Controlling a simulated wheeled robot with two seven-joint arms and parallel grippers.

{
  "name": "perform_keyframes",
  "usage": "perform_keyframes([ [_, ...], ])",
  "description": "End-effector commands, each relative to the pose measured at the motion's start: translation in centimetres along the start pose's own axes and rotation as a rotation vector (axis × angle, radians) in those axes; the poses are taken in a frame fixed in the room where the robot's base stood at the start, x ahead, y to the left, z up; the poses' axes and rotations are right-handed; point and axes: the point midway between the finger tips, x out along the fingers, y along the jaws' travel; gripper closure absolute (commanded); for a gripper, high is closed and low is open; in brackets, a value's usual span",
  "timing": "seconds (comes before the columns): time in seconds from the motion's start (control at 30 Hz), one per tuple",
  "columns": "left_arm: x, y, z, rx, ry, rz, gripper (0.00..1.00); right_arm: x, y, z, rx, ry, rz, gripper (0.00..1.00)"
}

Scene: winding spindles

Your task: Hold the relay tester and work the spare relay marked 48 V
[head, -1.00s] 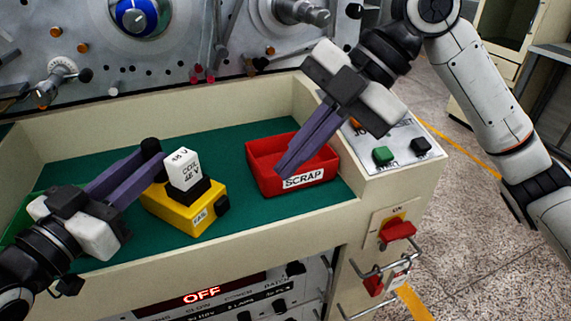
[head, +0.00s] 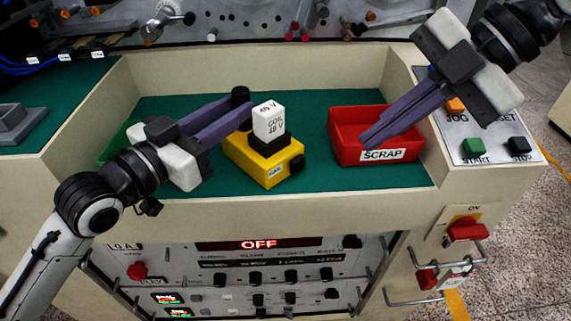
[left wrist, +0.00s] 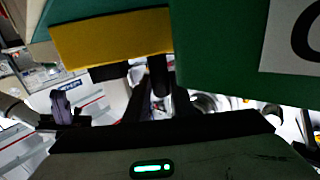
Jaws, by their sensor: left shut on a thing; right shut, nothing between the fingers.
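The yellow relay tester (head: 262,170) stands on the green mat in the bench well. A white relay (head: 269,122) marked COIL 48 V sits upright in the black socket on its top. My left gripper (head: 243,112) is shut on the tester at its back left, beside a black knob (head: 240,95); the exact grip is partly hidden. In the left wrist view a yellow block (left wrist: 110,40), likely the tester, shows at the top. My right gripper (head: 372,140) is shut and empty, its tips over the red SCRAP tray (head: 402,155).
A green bin (head: 118,140) is partly hidden behind my left gripper. A button panel (head: 490,148) lies right of the well. A control panel (head: 262,262) below shows OFF. Green mat is bare between tester and tray.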

Motion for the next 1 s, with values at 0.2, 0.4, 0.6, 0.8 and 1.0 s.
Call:
perform_keyframes([
  [0.2, 0.0, -0.3, 0.5, 0.002, -0.012, -0.006, 1.0, 0.0, 0.0, 0.0, 0.0, 0.0, 0.0, 1.0],
  [0.4, 0.0, -0.2, 0.3, 0.002, -0.007, -0.004, 0.56, 0.0, 0.0, 0.0, 0.0, 0.0, 0.0, 1.0],
  [0.6, 0.0, -0.1, 0.1, 0.001, -0.004, -0.003, 0.56, 0.0, 0.0, 0.0, 0.0, 0.0, 0.0, 1.0],
  [0.8, -1.4, -0.2, 0.2, 0.002, -0.005, -0.004, 0.56, 0.0, 0.0, 0.0, 0.0, 0.0, 0.0, 1.0],
  [1.0, -5.6, -0.1, 0.3, 0.005, -0.01, -0.003, 0.56, 0.0, 0.0, 0.0, 0.0, 0.0, 0.0, 1.0],
])
